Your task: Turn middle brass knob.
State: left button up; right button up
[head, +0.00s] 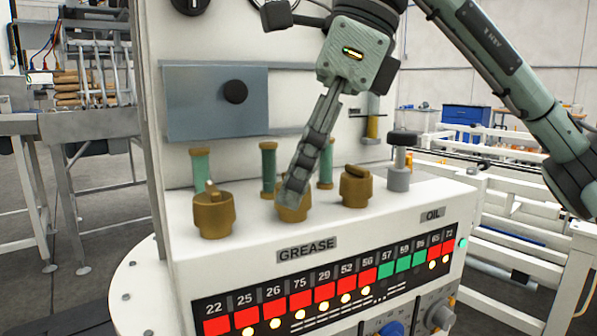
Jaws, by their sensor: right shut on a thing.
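Three brass knobs stand in a row on the white machine ledge. The middle brass knob (293,210) is partly hidden behind the fingers of my right gripper (294,196). The gripper reaches down from above and is shut on that knob. The left brass knob (213,214) and the right brass knob (356,188) stand free on either side. My left gripper is not in view.
Green cylinders with brass caps (268,168) stand behind the knobs. A grey post with a black top (400,160) stands at the right. A grey-blue panel with a black knob (235,92) is on the wall behind. A number display (330,287) fills the front face.

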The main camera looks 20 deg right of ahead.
jog(key=o, duration=1.1)
jog(key=shift+o, duration=0.2)
jog(key=v, duration=1.2)
